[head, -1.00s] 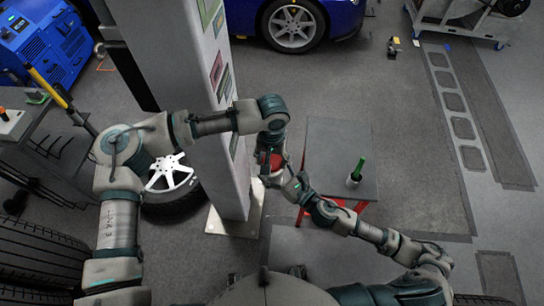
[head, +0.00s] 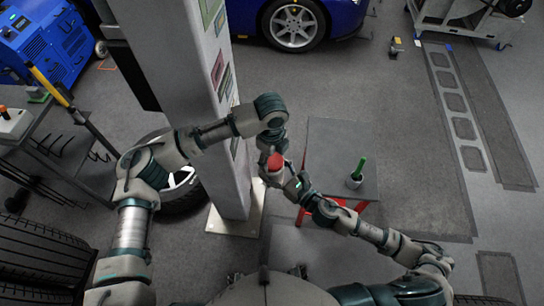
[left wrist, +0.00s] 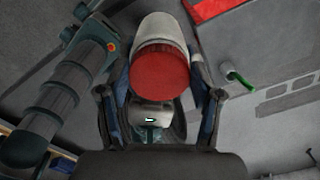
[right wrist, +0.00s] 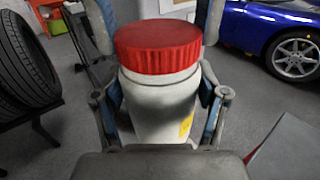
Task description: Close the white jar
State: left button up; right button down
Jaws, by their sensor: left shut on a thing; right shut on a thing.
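The white jar (right wrist: 160,105), with a yellow label patch, stands roughly upright between the fingers of my right gripper (head: 292,187), which is shut on its body. The red ribbed lid (right wrist: 158,48) sits level on the jar's top; I cannot tell whether it is fully tightened. My left gripper (left wrist: 160,70) reaches over the top, its blue fingers on either side of the lid, and is shut on it. The left wrist view shows the lid's flat red face (left wrist: 160,78) near the palm, with the white body beyond. In the head view the lid (head: 275,162) is small.
A grey-topped table (head: 340,140) with red legs stands just right of the grippers. A small pot with a green handle (head: 360,166) stands on it. A grey pillar (head: 215,110) rises close to my left arm.

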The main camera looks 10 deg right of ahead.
pick_arm(q)
jog(key=m, duration=0.5)
jog(key=shift+w+d, duration=0.1)
jog(key=shift+w, duration=0.05)
jog(key=m, duration=0.5)
jog(key=shift+d+m, duration=0.15)
jog(key=shift+m, duration=0.15)
jog(key=m, duration=0.5)
jog(key=shift+d, duration=0.1)
jog(key=m, duration=0.6)
jog(key=shift+s+m, duration=0.2)
jog(key=shift+m, duration=0.2)
jog(key=o, duration=0.6)
jog(key=shift+o, duration=0.2)
